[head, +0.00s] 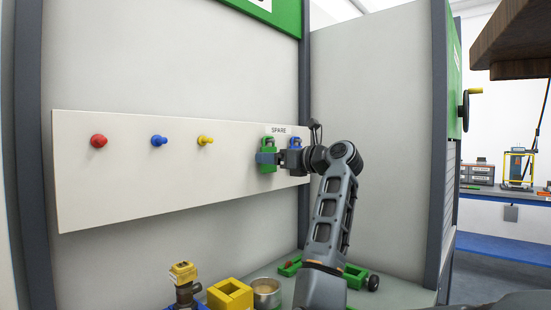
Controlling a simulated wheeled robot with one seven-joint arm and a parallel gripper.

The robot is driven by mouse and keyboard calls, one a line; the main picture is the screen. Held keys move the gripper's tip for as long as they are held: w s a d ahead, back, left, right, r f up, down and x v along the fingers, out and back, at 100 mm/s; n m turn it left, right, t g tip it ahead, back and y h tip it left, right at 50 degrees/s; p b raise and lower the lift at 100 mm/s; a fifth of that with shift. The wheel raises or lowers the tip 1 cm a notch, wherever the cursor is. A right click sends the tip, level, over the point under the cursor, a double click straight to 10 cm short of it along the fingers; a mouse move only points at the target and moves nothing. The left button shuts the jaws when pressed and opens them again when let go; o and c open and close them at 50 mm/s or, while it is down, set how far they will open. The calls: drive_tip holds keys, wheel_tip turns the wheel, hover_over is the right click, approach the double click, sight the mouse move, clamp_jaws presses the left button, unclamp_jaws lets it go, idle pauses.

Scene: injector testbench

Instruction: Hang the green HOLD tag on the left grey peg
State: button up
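The green tag (266,170) is at the right part of the pale board, below the SPARE label (279,130). Its text is too small to read. My gripper (267,158) reaches in from the right, and its fingers cover the tag's middle. I cannot tell whether they are shut on it or whether the tag hangs on a peg. A blue tag (296,142) is just to the right, partly hidden behind my gripper. No grey peg can be made out; the spots under the label are covered by the tags and my arm.
The board (120,190) also carries a red peg (98,141), a blue peg (159,141) and a yellow peg (205,140), all bare. Below stand a yellow-topped fitting (183,272), a yellow block (230,294), a metal cup (266,292) and green parts (290,267).

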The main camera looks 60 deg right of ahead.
drive_tip(key=shift+o, duration=0.5)
drive_tip(key=p+v, duration=0.3)
drive_tip(key=v, duration=0.4)
drive_tip(key=shift+s+a+p, duration=0.15)
drive_tip(key=shift+s+p, duration=0.25)
